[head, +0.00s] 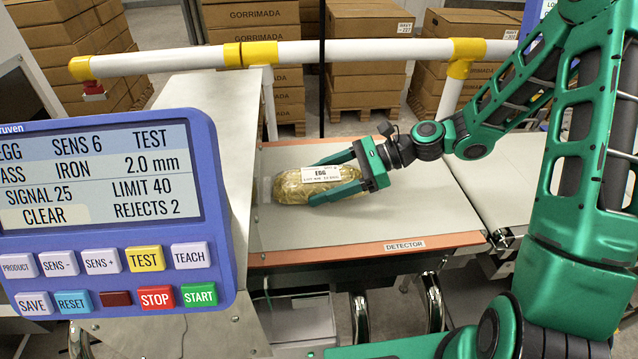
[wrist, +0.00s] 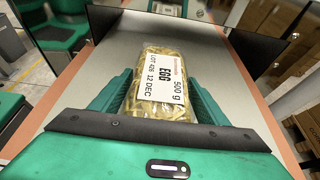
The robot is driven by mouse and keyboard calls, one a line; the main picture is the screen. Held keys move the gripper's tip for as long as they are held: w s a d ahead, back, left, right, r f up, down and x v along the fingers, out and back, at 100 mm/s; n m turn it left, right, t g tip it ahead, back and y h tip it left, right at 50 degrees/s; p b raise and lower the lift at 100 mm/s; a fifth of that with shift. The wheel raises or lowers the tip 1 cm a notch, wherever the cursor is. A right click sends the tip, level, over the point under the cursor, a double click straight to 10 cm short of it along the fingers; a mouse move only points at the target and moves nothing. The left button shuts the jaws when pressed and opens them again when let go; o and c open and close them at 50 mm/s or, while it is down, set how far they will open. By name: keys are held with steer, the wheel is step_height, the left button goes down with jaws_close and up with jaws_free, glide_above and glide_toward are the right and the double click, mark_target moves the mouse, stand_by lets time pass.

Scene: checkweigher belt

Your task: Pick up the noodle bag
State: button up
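The noodle bag (head: 292,188) is a clear pack of yellowish noodles with a white EGG label. It lies flat on the grey belt surface, left of my gripper in the head view. My gripper (head: 335,176) is low over the belt, its two green fingers on either side of the bag's near end. In the wrist view the bag (wrist: 158,90) lies lengthwise between the fingers (wrist: 160,88), its label facing up. The fingers are spread about as wide as the bag; whether they touch its sides is hard to tell. The bag's far end is clear of the fingers.
A grey housing (head: 205,130) stands left of the bag. A blue control panel (head: 110,215) fills the left foreground. A white rail (head: 360,50) runs behind, before stacked cartons.

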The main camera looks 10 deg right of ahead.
steer(key=shift+c, duration=1.2)
steer(key=shift+r, duration=0.1)
